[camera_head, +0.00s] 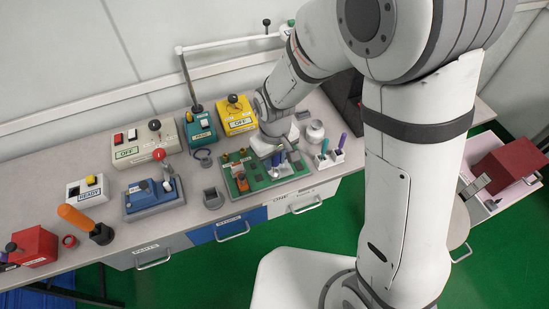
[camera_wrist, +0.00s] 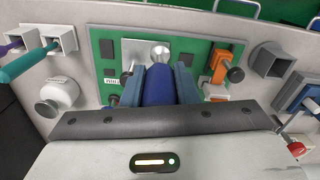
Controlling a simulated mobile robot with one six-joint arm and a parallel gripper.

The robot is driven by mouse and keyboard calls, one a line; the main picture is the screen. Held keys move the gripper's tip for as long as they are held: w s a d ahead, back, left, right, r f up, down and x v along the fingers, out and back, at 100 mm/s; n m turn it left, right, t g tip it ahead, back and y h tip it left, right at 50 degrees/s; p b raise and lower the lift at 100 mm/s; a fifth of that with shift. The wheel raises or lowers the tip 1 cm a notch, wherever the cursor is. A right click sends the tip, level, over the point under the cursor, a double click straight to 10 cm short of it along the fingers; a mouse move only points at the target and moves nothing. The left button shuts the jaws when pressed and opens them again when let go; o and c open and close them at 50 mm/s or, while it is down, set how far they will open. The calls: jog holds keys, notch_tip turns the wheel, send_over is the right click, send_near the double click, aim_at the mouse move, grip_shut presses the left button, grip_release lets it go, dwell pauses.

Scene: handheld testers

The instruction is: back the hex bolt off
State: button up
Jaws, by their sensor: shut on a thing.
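My gripper (camera_wrist: 160,86) is shut on a thick blue handle (camera_wrist: 158,84), held between the two blue-grey fingers over the green board (camera_wrist: 110,72). A round silver part (camera_wrist: 160,53) shows just past the handle's far end, in front of a pale block (camera_wrist: 136,50). I cannot tell whether it is the hex bolt or the tool's own end, nor whether the two touch. In the head view my gripper (camera_head: 277,158) is low over the green board (camera_head: 258,186), and the blue handle (camera_head: 276,160) shows by the fingers.
A holder with teal (camera_wrist: 28,63) and purple tools is at left, near a white jar (camera_wrist: 62,90).

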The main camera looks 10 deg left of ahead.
dwell(0.3)
jog(key=n, duration=0.4)
jog(key=shift+n, duration=1.1)
jog(key=n, duration=0.3)
jog(key=shift+b, duration=0.4)
jog(key=n, duration=0.3)
jog(key=shift+w, duration=0.1)
